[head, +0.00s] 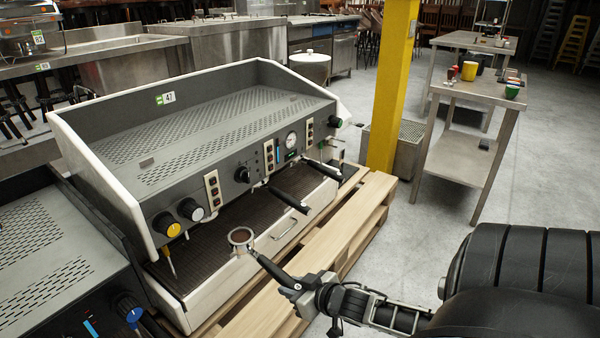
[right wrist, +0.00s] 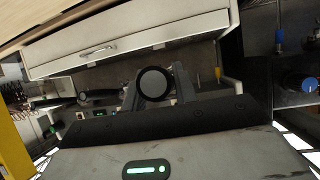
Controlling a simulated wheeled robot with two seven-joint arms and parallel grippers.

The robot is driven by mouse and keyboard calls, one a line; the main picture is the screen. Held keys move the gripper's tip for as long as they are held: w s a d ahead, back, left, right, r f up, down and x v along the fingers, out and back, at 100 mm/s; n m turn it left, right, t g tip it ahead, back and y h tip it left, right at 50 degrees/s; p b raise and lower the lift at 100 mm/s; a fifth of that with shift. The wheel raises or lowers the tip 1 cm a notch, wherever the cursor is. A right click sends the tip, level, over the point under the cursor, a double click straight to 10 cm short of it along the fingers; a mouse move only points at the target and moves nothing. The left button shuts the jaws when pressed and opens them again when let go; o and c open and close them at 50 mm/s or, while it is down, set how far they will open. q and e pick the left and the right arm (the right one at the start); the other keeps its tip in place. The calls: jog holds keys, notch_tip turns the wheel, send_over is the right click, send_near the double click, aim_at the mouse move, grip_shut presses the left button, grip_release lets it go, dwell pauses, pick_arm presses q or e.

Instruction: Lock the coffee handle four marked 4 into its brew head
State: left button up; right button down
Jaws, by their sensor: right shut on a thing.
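My right gripper (head: 292,286) is shut on the coffee handle (head: 268,264). The handle's round metal basket (head: 241,237), with brown coffee in it, points toward the coffee machine (head: 215,130), over the front edge of the drip tray. In the right wrist view the handle's round dark end (right wrist: 153,83) sits between the two fingers (right wrist: 155,88). I cannot read a 4 on it. The brew head's underside is hidden below the machine's front panel. Two other black handles, a nearer one (head: 288,199) and a farther one (head: 326,170), stick out from the machine to the right. My left gripper is not in view.
The machine stands on a wooden pallet (head: 340,240). A steam wand with a yellow knob (head: 173,230) hangs left of the held handle. Another machine (head: 50,250) stands close at left. A yellow post (head: 392,80) and a steel table (head: 470,90) stand beyond. The floor at right is open.

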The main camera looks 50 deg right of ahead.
jog(key=shift+w+a+r, duration=0.1)
jog(key=shift+w+a, duration=0.25)
jog(key=shift+w, duration=0.45)
pick_arm(q)
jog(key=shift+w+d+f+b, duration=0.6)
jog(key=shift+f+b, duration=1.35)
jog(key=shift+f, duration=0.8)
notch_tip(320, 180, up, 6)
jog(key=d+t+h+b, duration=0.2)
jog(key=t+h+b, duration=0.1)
jog(key=b, duration=0.5)
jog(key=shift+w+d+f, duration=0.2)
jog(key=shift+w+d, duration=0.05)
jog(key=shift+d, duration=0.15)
pick_arm(e)
jog(key=w+a+m+h, duration=0.2)
jog(key=w+a, duration=0.2)
jog(key=w, duration=0.3)
jog(key=w+a+m+g+h, duration=0.1)
jog(key=w+a+m+h, duration=0.1)
jog(key=w, duration=0.6)
jog(key=shift+w+a+h, duration=0.15)
jog(key=shift+a+h, duration=0.25)
jog(key=shift+a, duration=0.45)
